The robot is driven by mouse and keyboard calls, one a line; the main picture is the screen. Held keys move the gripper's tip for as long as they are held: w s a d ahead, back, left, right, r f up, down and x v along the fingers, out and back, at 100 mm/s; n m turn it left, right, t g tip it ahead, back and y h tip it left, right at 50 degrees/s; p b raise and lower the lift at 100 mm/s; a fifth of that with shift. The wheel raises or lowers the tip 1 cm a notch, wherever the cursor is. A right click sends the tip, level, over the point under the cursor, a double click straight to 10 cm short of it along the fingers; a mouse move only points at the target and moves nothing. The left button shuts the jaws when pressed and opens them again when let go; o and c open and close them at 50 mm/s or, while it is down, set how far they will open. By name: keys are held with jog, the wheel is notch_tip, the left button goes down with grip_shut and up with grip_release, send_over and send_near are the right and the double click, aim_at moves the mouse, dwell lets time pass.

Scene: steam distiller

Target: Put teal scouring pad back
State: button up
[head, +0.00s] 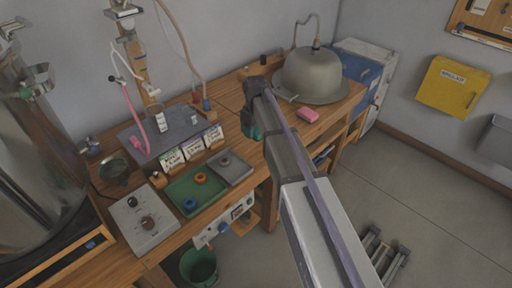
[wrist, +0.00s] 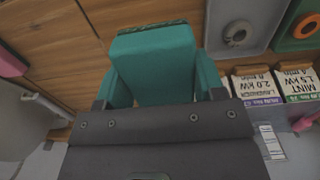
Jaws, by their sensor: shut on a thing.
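The teal scouring pad (wrist: 152,60) fills the middle of the wrist view, with a dark strip along its far edge. My gripper (head: 250,128) is shut on it; teal finger-like sides flank the pad in the wrist view. In the head view the gripper is over the wooden bench, left of the metal dome and behind the grey tray. The pad is mostly hidden there by the gripper and arm; only a little teal shows. I cannot tell the exact gap between pad and bench.
A pink pad (head: 307,114) lies on the bench before the metal dome (head: 312,75). A grey tray (head: 232,168), a green tray (head: 188,192) with blue and orange rings, and standing label cards (head: 192,148) are to the left. Bare wood lies around the gripper.

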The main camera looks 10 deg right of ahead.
aim_at(255, 154)
notch_tip(255, 154, down, 10)
jog(key=b, duration=1)
jog(key=shift+f+b, duration=0.25)
jog(key=shift+b, duration=0.05)
jog(key=shift+r, duration=0.25)
jog(key=shift+f, duration=0.2)
jog(key=o, duration=0.9)
jog(key=shift+r, duration=0.1)
notch_tip(255, 154, up, 12)
jog(key=p, duration=1.2)
jog(key=shift+r+p, duration=0.2)
jog(key=shift+p, duration=0.15)
jog(key=shift+s+a+r+m+p, duration=0.2)
jog(key=shift+s+m, duration=0.85)
jog(key=shift+s, duration=3.1)
jog(key=shift+s+r+m+p, duration=0.35)
jog(key=shift+s+m, duration=0.65)
jog(key=shift+s, duration=3.2)
jog(key=shift+s+a+r+m+p, duration=0.2)
jog(key=shift+s+m, duration=0.85)
jog(key=shift+s, duration=3.1)
